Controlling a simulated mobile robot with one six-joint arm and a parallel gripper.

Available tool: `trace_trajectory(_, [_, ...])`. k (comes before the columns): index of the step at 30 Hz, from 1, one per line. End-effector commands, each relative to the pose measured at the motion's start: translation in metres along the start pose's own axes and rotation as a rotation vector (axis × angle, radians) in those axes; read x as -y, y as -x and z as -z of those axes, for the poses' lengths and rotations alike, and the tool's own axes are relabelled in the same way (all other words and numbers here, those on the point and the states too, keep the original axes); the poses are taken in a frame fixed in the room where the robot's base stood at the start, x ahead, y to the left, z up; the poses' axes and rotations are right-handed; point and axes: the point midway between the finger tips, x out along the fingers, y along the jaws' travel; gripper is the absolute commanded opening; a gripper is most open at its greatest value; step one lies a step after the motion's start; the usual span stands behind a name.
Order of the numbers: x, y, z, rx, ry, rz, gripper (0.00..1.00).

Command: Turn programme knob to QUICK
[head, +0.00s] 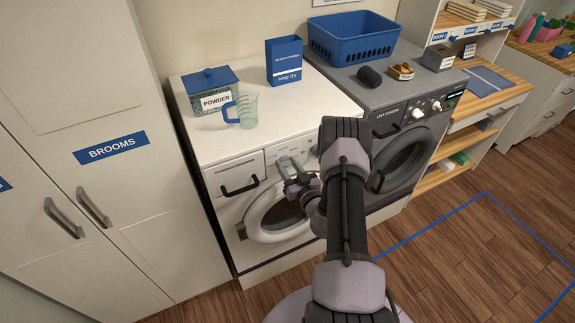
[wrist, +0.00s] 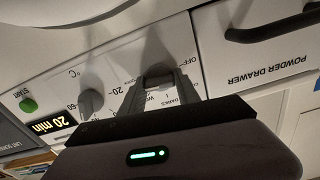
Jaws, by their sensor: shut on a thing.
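The programme knob (wrist: 157,71) is on the white washing machine's front panel, in the wrist view, which shows the panel upside down. My gripper (wrist: 158,84) is shut on the knob, a finger on each side. Parts of the printed ring show around it, with OFF and DARKS at the right; a word QUICK and the knob's pointer cannot be made out. In the head view, my gripper (head: 299,184) is at the panel of the white washing machine (head: 262,112), and the knob is hidden there.
Beside the knob are a smaller temperature knob (wrist: 91,101), a display reading 20 min (wrist: 52,126) and a green start button (wrist: 28,105). The powder drawer handle (wrist: 270,27) juts out on the other side. A dark dryer (head: 405,150) stands to the right.

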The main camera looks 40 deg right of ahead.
Motion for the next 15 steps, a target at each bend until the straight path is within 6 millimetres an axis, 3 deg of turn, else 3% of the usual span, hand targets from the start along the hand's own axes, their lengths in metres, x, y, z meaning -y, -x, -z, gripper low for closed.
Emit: trace_trajectory(15, [0.0002,0.0005,-0.0012,0.002,-0.074,0.0,0.0])
